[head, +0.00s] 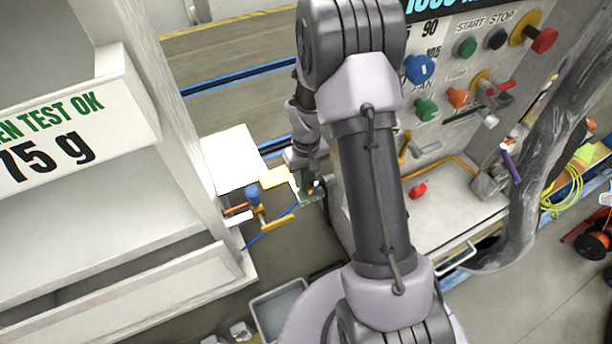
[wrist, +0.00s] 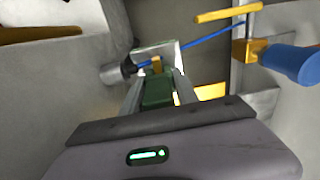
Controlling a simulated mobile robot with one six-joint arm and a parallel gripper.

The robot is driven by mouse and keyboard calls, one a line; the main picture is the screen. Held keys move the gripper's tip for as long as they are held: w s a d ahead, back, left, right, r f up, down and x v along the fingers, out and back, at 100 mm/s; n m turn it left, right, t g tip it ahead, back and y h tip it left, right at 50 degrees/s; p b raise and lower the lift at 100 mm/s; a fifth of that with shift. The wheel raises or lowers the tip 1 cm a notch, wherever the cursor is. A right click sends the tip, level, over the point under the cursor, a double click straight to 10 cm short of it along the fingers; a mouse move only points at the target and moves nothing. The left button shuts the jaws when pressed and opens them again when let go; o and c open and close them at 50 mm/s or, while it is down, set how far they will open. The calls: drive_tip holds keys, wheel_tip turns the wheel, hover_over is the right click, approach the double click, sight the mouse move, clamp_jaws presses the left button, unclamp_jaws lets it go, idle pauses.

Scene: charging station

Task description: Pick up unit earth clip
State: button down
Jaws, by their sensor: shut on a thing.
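My gripper (wrist: 158,88) is shut on a dark green block with a small yellow part at its far end, which I take to be the unit earth clip (wrist: 157,94). The clip lies between the two fingers. In the head view my gripper (head: 311,184) is low between the white cabinet and the control panel, partly hidden by my arm. Only a small green bit of the clip shows there. In the wrist view a pale metal plate or frame (wrist: 168,46) is just beyond the clip; I cannot tell if they touch.
A blue-handled part with yellow bars (head: 254,196) stands left of my gripper. A blue cable or rod (wrist: 212,38) runs near the clip. A grey cylinder (wrist: 116,73) is close on the left. The control panel (head: 470,75) is at right, the white cabinet (head: 150,200) at left.

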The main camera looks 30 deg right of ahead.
sight(306, 170)
wheel_tip(306, 170, up, 4)
drive_tip(key=shift+s+f+p, duration=0.1)
drive_tip(key=shift+s+p, duration=0.05)
drive_tip(key=shift+p, duration=0.8)
drive_tip(key=s+a+r+p, duration=0.1)
drive_tip(key=s+a+p, duration=0.1)
drive_tip(key=s, duration=1.3)
drive_tip(key=shift+s+a, duration=0.25)
drive_tip(key=shift+a, duration=0.35)
drive_tip(key=shift+r, duration=0.1)
